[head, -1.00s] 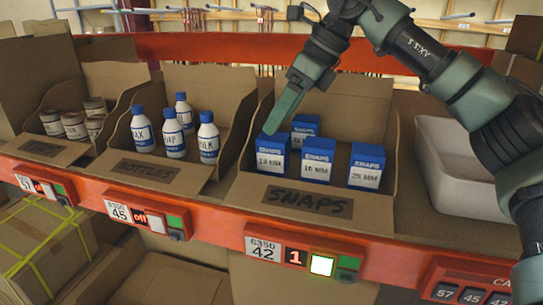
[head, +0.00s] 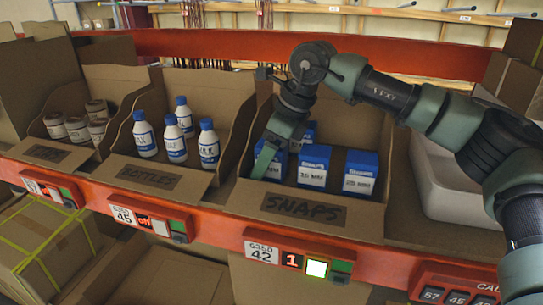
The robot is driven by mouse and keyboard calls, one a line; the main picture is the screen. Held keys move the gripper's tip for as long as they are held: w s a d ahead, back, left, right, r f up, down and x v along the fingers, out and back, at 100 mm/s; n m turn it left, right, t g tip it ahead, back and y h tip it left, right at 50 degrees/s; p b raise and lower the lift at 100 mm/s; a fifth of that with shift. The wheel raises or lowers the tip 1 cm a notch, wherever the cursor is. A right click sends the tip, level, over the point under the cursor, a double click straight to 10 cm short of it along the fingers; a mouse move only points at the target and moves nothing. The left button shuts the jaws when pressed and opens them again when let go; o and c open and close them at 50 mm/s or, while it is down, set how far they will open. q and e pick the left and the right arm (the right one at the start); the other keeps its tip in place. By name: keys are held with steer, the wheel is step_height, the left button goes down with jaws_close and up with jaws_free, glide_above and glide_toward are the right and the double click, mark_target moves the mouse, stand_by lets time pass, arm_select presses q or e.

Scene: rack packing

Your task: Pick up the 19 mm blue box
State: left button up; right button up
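Blue-and-white SNAPS boxes stand in the cardboard bin labelled SNAPS (head: 303,209). The front-left blue box (head: 280,163), whose label seemed to read 19 MM earlier, is partly covered by my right gripper (head: 266,160). The front-middle box (head: 314,167) seems to read 16 MM, and the front-right box (head: 360,172) reads 25 MM. Another blue box (head: 310,131) stands behind, mostly hidden. My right gripper points down at the front-left box, with one green finger along its left side. The other finger is hidden, so its grip cannot be told. My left gripper is not in view.
Left of the snaps are a bin of white bottles with blue caps (head: 175,139) and a bin of brown-lidded jars (head: 76,128). A white tub (head: 440,180) stands to the right, partly behind my arm. The red shelf rail (head: 215,225) carries lit displays.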

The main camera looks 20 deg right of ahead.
jaws_close()
steer(key=shift+r, duration=0.1)
